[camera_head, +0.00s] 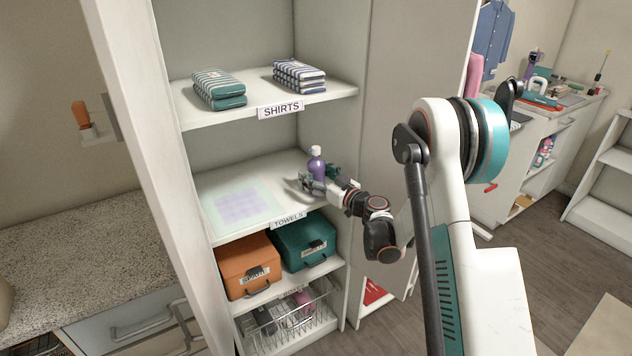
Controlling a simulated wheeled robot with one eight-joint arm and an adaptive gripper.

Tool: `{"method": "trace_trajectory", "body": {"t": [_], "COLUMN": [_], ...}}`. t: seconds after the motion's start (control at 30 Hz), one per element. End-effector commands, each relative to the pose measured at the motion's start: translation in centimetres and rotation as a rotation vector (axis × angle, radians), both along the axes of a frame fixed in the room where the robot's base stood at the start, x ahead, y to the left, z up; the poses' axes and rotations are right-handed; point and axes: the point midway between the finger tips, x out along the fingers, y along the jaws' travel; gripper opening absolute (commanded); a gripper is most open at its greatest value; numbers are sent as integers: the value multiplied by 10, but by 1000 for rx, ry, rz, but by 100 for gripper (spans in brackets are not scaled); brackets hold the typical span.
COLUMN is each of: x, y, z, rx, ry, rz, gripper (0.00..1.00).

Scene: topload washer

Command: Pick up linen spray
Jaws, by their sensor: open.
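A purple bottle with a white cap, which looks like the linen spray (316,163), stands upright on the middle shelf labelled TOWELS, toward its right side. My gripper (310,184) reaches in from the right at the height of the bottle's lower part. Its fingers are open and lie close in front of and beside the bottle. They hide the bottle's base. I cannot tell whether a finger touches it.
Folded striped shirts (298,75) lie on the shelf above. Orange (249,266) and teal (304,240) boxes sit below. The cabinet's right wall (329,128) stands close to the bottle.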

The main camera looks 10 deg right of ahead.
Motion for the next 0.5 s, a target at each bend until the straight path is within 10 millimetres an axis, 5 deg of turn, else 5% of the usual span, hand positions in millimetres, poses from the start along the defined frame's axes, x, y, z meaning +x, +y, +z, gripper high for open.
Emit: {"method": "trace_trajectory", "body": {"t": [0.23,0.5], "x": [1,1], "y": [1,1], "z": [1,1], "rx": [0,0], "ry": [0,0], "rz": [0,0], "gripper": [69,15]}}
